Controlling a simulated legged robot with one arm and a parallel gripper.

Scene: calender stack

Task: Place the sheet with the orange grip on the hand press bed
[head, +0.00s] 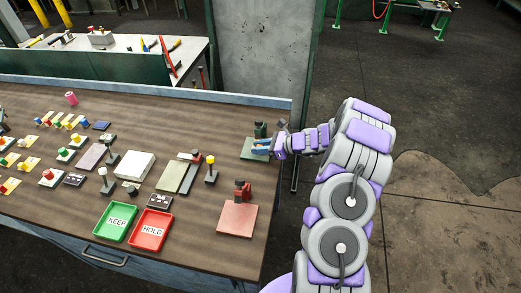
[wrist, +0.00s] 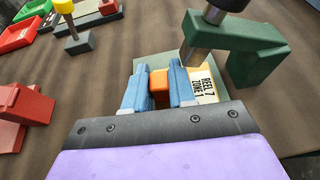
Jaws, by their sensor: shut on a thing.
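My gripper (wrist: 160,88) has blue fingers shut on the orange grip (wrist: 159,84) of a cream sheet (wrist: 207,85) printed "REEL 7 ZONE 1". The sheet lies partly hidden behind the fingers. It is over the pale green bed (wrist: 150,63) of a green hand press (wrist: 246,52), beside the press's metal ram. I cannot tell whether the sheet touches the bed. In the head view my gripper (head: 262,147) is at the green press (head: 260,130), near the table's right end, above its green bed (head: 249,155). The sheet is not clear there.
A red press on a pink-red plate (head: 237,218) stands nearer the front. A yellow-topped post (head: 211,169) is to the left. Green KEEP (head: 111,235) and red HOLD (head: 146,243) trays lie at the front. Several coloured-knob pieces fill the left of the table.

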